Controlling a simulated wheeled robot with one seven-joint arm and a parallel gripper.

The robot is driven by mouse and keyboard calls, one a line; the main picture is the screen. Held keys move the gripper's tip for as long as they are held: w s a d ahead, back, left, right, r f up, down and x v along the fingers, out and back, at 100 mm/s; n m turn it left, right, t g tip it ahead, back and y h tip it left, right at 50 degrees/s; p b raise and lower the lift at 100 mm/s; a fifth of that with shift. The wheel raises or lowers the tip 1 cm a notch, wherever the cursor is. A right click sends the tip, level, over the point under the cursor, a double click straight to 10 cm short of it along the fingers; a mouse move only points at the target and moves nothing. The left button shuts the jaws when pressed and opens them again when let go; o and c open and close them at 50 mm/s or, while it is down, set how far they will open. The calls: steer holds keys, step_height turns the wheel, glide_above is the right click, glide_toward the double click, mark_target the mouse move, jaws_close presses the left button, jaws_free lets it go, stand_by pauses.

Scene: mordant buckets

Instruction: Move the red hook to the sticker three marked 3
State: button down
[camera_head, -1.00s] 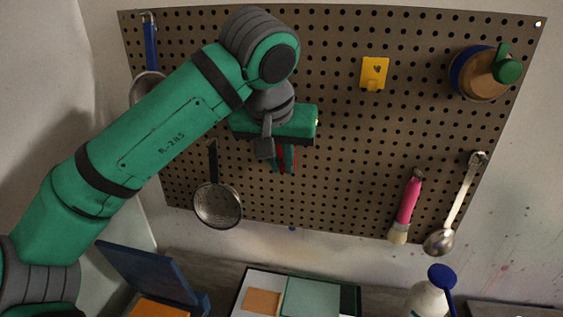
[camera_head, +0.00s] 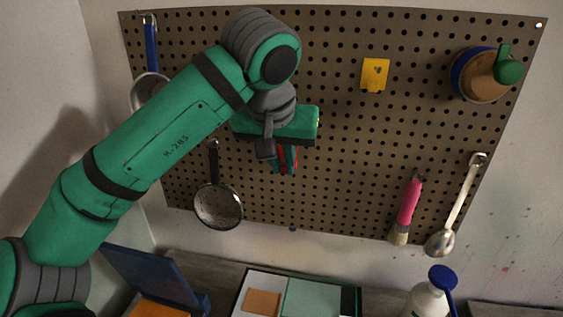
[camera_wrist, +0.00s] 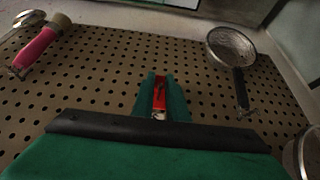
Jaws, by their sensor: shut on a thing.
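My gripper (camera_head: 284,160) is in front of the middle of the pegboard (camera_head: 340,150), with its fingers pointing down in the head view. It is shut on the red hook (camera_wrist: 160,92), which shows between the two green fingertips in the wrist view. Only a thin red strip of the hook shows in the head view. I cannot tell whether the hook touches the board. I cannot make out the sticker marked 3 in either view.
A strainer (camera_head: 217,204) hangs below and left of my gripper. A yellow hook (camera_head: 375,74) is up to the right. A pink brush (camera_head: 408,208) and a spoon (camera_head: 458,205) hang at the right. The board between my gripper and the brush is bare.

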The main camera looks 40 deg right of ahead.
steer(key=shift+w+a, duration=0.1)
stand_by(0.3)
steer(key=shift+w+d, duration=0.65)
steer(key=shift+d, duration=0.25)
stand_by(0.4)
steer(key=c, duration=1.7)
jaws_free()
steer(key=shift+o, duration=0.2)
steer(key=v, duration=1)
steer(key=shift+r, duration=0.4)
steer(key=shift+a, duration=0.1)
